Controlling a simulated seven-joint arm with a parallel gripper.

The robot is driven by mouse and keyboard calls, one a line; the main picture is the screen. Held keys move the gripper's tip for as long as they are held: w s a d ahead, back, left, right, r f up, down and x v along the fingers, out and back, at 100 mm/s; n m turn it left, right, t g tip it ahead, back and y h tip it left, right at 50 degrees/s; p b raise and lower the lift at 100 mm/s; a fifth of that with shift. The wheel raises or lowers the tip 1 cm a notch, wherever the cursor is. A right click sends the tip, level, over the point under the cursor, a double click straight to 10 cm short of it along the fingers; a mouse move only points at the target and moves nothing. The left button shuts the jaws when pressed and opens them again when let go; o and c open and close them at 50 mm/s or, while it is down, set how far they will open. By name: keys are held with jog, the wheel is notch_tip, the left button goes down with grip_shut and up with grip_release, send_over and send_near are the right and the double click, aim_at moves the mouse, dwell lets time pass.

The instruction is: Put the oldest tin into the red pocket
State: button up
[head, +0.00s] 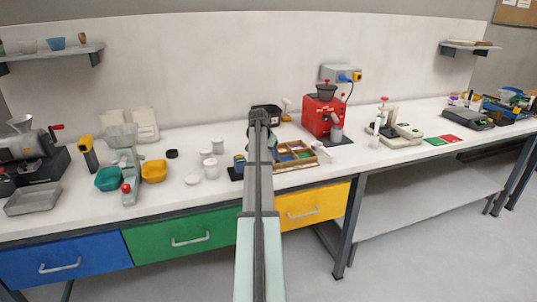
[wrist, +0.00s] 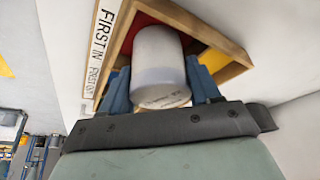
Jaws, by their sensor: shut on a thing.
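In the wrist view my gripper (wrist: 158,72) has its blue fingers shut on a pale grey-white tin (wrist: 158,58). The tin is at the mouth of a wooden-walled compartment, the red pocket (wrist: 137,24), whose red floor shows beside it. I cannot tell whether the tin touches the floor. No date is readable on the tin. In the head view the wooden tray (head: 296,164) with coloured pockets stands on the bench, and my arm hides the gripper, the held tin and the tray's left part.
A red machine (head: 321,115) stands behind the tray. The wrist view shows a "FIRST IN" label (wrist: 104,35) on the tray's edge.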

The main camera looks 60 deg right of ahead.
jog(key=shift+f, duration=0.1)
jog(key=o, duration=0.9)
jog(key=shift+f, duration=0.1)
jog(key=v, duration=1.2)
